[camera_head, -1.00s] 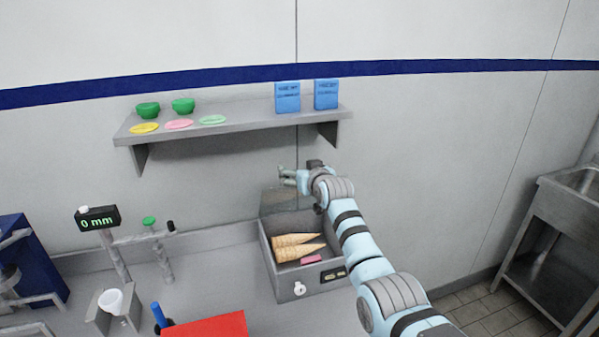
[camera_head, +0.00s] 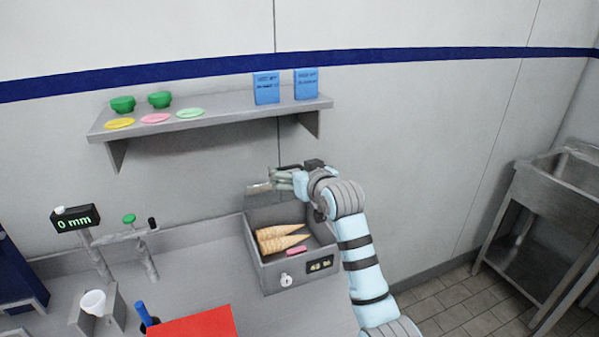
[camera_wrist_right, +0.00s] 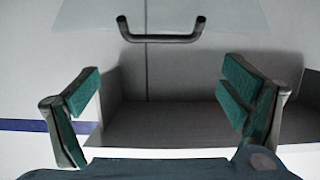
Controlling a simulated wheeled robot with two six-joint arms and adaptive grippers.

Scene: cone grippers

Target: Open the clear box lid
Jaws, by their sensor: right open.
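The grey box (camera_head: 262,278) stands on the counter with its inside in plain sight. It holds cones (camera_head: 280,239) and a pink block (camera_head: 297,250). A thin greyish see-through panel, apparently the clear lid (camera_head: 257,188), shows above the box's back left corner, beside my right fingers. The right wrist view shows a dark bar handle (camera_wrist_right: 160,37) on a clear panel, beyond the fingers. My right gripper (camera_head: 284,181) is above the back of the box. In the wrist view the right gripper (camera_wrist_right: 166,100) has its fingers wide apart with nothing between them. My left gripper is out of view.
A wall shelf (camera_head: 215,116) with green bowls, coloured discs and blue packets is above and behind my right gripper. A red panel (camera_head: 195,325), a display post (camera_head: 76,218) and a white cup (camera_head: 93,303) are left of the box. A steel sink (camera_head: 530,210) is far right.

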